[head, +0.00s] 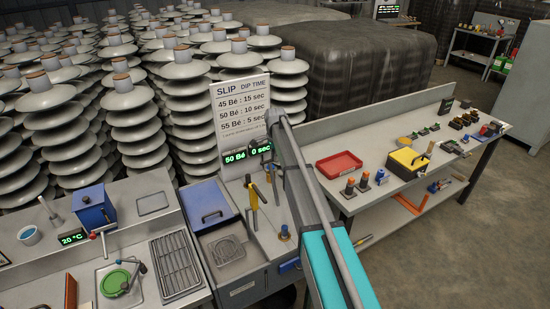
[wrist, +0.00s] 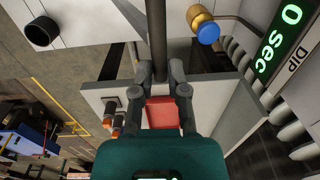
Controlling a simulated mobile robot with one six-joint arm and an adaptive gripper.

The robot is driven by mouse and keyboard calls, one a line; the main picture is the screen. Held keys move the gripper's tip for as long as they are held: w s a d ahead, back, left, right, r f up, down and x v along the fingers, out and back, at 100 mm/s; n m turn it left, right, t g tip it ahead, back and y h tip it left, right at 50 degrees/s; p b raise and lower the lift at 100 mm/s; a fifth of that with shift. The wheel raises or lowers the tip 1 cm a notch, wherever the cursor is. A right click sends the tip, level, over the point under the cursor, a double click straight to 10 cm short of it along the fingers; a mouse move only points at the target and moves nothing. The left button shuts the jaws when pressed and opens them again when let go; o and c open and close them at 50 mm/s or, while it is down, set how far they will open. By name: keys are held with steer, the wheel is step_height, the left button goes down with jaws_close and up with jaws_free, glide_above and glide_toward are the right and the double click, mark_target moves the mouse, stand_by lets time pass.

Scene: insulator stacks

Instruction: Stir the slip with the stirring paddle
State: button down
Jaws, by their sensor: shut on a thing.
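My gripper (wrist: 158,78) is shut on a dark upright rod in the wrist view, which looks like the shaft of the stirring paddle (wrist: 156,35). The rod runs out of the top of that view; its working end is not visible. In the head view my teal arm (head: 340,268) reaches toward the slip station, and I cannot make out the gripper there. The slip sign (head: 243,112) stands at the back of the station, above displays (head: 247,155) reading 50 Bé and 0 sec. The slip's surface is not clearly visible.
A blue lid (head: 212,217) and a wire basket (head: 228,250) lie left of the arm. Yellow-handled tools (head: 253,195) and a brass-and-blue knob (wrist: 205,25) are close by. A red tray (head: 339,162) is on the right bench. Insulator stacks (head: 125,120) crowd behind.

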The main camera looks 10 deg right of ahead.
steer(key=shift+w+a, duration=0.35)
steer(key=shift+w, duration=0.35)
steer(key=c, duration=0.9)
jaws_free()
steer(key=shift+f, duration=0.1)
steer(key=shift+o, duration=1.3)
steer(key=shift+w+f, duration=0.2)
steer(key=shift+s, duration=0.1)
steer(key=shift+s+d+r, duration=0.1)
steer(key=shift+s+d, duration=0.05)
steer(key=shift+s, duration=0.2)
